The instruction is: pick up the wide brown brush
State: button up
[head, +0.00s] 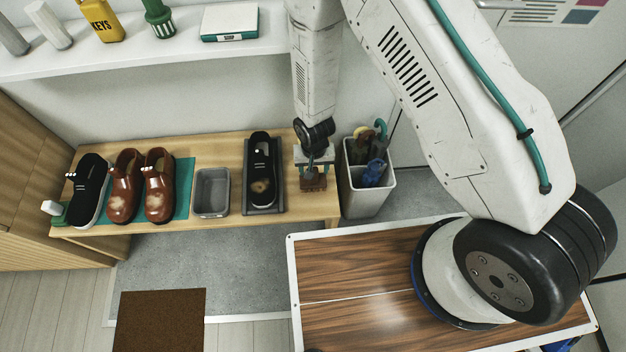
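My gripper (314,168) points down over the right end of the wooden bench (225,218). A small brown thing (313,184), which looks like the wide brown brush, shows directly below and between the fingers at the bench's right end. The gripper covers much of it. I cannot tell whether the fingers touch it or are closed on it, or whether it rests on the bench.
A black shoe (262,165) on a dark tray stands left of my gripper. Further left are a grey bin (211,190), brown shoes (159,190) on a teal mat and another black shoe (90,190). A white container (365,195) with umbrellas stands close right. A shelf (150,60) runs above.

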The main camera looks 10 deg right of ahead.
notch_tip(320, 180, down, 5)
jog(key=shift+w+a, duration=0.1)
jog(key=shift+w, duration=0.05)
jog(key=c, duration=1.2)
jog(key=shift+r, duration=0.1)
jog(key=shift+r, duration=0.6)
notch_tip(320, 180, up, 2)
jog(key=shift+r, duration=0.1)
jog(key=s+d, duration=0.1)
jog(key=s, duration=0.4)
jog(key=s+d+r, duration=0.1)
jog(key=s+d, duration=0.1)
jog(key=s, duration=0.3)
jog(key=s+d, duration=0.1)
jog(key=s, duration=0.4)
jog(key=shift+s+d+r, duration=0.2)
jog(key=shift+s, duration=0.05)
